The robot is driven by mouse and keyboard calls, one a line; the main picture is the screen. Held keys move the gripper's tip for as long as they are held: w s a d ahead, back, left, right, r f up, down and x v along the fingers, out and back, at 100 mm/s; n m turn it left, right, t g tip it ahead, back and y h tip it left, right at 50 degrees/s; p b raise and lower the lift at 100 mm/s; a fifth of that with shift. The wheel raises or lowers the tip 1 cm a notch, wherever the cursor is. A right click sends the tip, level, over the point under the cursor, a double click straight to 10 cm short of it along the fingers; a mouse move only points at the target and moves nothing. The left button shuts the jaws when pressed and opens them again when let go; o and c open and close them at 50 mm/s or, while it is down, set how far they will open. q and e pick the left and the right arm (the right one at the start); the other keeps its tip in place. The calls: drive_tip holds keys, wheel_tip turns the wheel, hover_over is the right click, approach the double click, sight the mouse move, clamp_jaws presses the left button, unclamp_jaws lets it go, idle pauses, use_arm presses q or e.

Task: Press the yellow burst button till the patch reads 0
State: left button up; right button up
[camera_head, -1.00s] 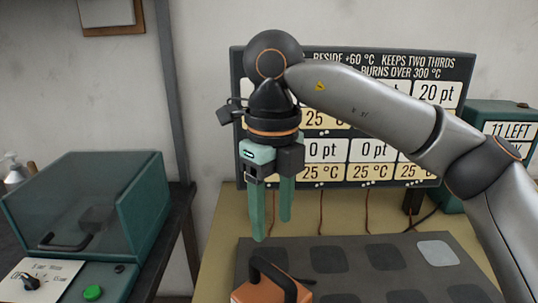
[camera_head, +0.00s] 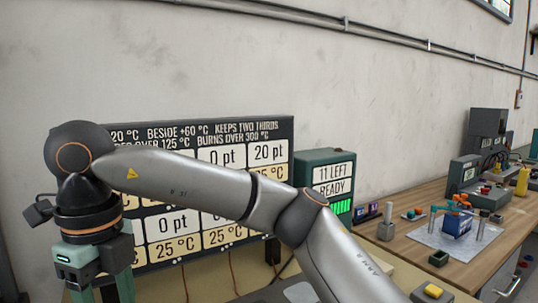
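A display board (camera_head: 205,190) stands behind my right arm. Its top row shows a "0 pt" cell and a "20 pt" cell (camera_head: 268,153); the lower row shows "0 pt" and "25 °C" cells. My arm hides part of it. A yellow button (camera_head: 432,291) on a small box sits at the bottom edge, right of my arm; I cannot read a label on it. My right gripper (camera_head: 101,294) points down at lower left, fingers apart, tips cut off, far from the yellow button. My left gripper is not in view.
A wooden bench (camera_head: 415,238) runs along the right with a blue block (camera_head: 457,224) on a pale mat, small boxes and dark machines. A light patch (camera_head: 300,292) shows at the bottom, partly behind my arm.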

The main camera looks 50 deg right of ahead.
clamp_jaws()
idle(0.4)
idle(1.3)
